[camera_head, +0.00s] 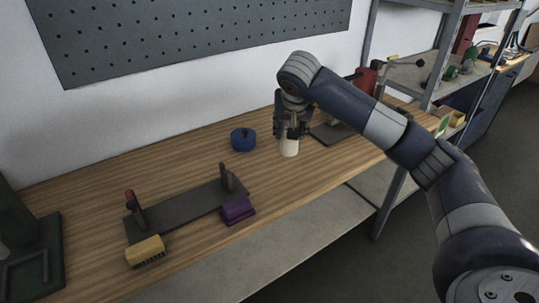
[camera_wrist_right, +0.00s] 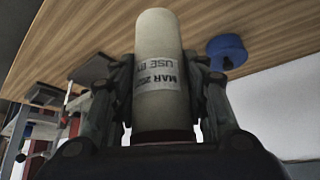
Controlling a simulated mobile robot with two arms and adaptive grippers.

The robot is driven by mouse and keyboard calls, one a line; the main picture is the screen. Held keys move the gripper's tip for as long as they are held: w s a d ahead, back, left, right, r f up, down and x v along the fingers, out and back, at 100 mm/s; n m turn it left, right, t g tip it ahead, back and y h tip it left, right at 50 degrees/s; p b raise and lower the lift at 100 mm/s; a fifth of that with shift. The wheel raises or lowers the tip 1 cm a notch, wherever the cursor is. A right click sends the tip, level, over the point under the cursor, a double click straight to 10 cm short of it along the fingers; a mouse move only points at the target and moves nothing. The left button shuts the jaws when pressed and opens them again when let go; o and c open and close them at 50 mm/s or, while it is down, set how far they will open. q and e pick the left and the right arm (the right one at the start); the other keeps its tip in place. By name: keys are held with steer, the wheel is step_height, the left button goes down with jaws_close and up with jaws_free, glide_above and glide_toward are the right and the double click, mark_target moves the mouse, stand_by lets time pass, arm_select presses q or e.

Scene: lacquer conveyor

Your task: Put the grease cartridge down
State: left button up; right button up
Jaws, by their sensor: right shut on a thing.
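The grease cartridge (camera_head: 289,147) is a cream cylinder. It hangs below my right gripper (camera_head: 291,122) over the wooden bench (camera_head: 185,162). In the right wrist view, the cartridge (camera_wrist_right: 158,75) shows a white printed label, and the fingers of my right gripper (camera_wrist_right: 160,105) are shut on it from both sides. In the head view it looks upright. I cannot tell whether its lower end touches the bench. My left gripper is not in view.
A blue round container (camera_head: 243,140) sits left of the cartridge. A dark fixture (camera_head: 190,208), a purple block (camera_head: 237,211) and a yellow brush (camera_head: 145,251) are nearer on the bench. A dark flat plate (camera_head: 328,133) and a red-bodied tool (camera_head: 367,80) are at right. Bare bench lies around the blue container.

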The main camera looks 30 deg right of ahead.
mark_target(289, 151)
step_height(289, 151, down, 3)
steer(key=shift+r, duration=0.1)
steer(key=shift+f, duration=0.4)
step_height(289, 151, down, 3)
steer(key=shift+f+p, duration=0.2)
steer(key=shift+p, duration=0.25)
steer(key=shift+f, duration=0.4)
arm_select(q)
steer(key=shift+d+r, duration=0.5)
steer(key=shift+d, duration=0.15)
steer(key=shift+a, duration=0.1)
arm_select(e)
steer(key=o, duration=1.3)
steer(key=shift+f, duration=0.15)
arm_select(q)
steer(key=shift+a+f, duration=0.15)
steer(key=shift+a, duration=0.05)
